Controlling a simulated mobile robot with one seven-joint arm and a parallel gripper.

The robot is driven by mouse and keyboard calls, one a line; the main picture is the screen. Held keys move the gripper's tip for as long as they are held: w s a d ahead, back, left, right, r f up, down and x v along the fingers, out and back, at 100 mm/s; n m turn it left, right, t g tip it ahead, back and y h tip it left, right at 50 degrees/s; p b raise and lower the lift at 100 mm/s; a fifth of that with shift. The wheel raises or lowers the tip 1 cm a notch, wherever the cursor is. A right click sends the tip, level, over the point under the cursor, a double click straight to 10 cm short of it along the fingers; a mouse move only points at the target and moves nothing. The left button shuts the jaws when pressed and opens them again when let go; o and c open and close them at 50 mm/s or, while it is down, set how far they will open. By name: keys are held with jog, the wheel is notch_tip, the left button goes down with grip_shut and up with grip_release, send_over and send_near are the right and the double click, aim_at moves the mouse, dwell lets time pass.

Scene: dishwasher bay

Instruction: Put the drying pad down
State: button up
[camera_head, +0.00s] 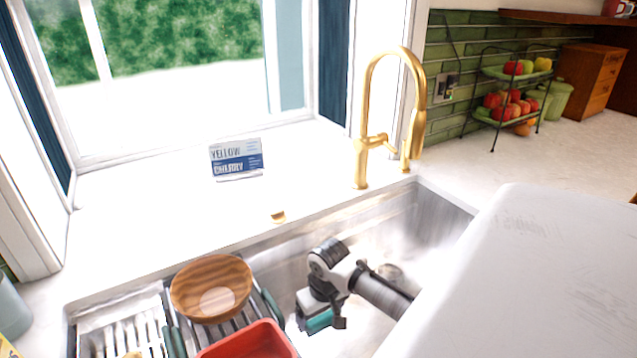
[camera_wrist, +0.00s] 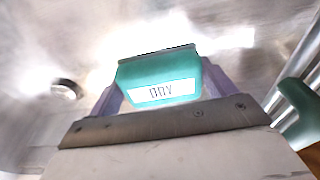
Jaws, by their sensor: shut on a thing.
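The drying pad is a teal block (camera_wrist: 160,78) with a white label, held between my gripper's fingers (camera_wrist: 158,90) in the wrist view. In the head view its teal end (camera_head: 319,321) shows below my gripper (camera_head: 322,308), which is down inside the steel sink (camera_head: 437,215). My gripper is shut on the pad. The pad is just right of the rack in the sink. I cannot tell whether the pad touches the sink floor.
A dish rack (camera_head: 126,327) at the sink's left holds a wooden bowl (camera_head: 210,287) and a red container (camera_head: 250,342). The sink drain (camera_wrist: 66,89) lies left of the pad in the wrist view. A gold faucet (camera_head: 362,110) and a sign (camera_head: 236,160) stand behind.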

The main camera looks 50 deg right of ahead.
aim_at(319, 352)
notch_tip(319, 352, down, 14)
jog(key=p, duration=0.2)
jog(key=shift+w+r+p, duration=0.1)
jog(key=shift+p, duration=0.2)
jog(key=shift+f, duration=0.25)
jog(key=o, duration=0.8)
jog(key=shift+o, duration=0.2)
jog(key=r, duration=0.4)
jog(key=s+r+b, duration=0.1)
jog(key=r, duration=0.3)
jog(key=r+b, duration=0.1)
jog(key=r, duration=0.3)
jog(key=shift+s+a+r, duration=0.25)
jog(key=shift+s+a, duration=0.05)
jog(key=shift+s, duration=0.05)
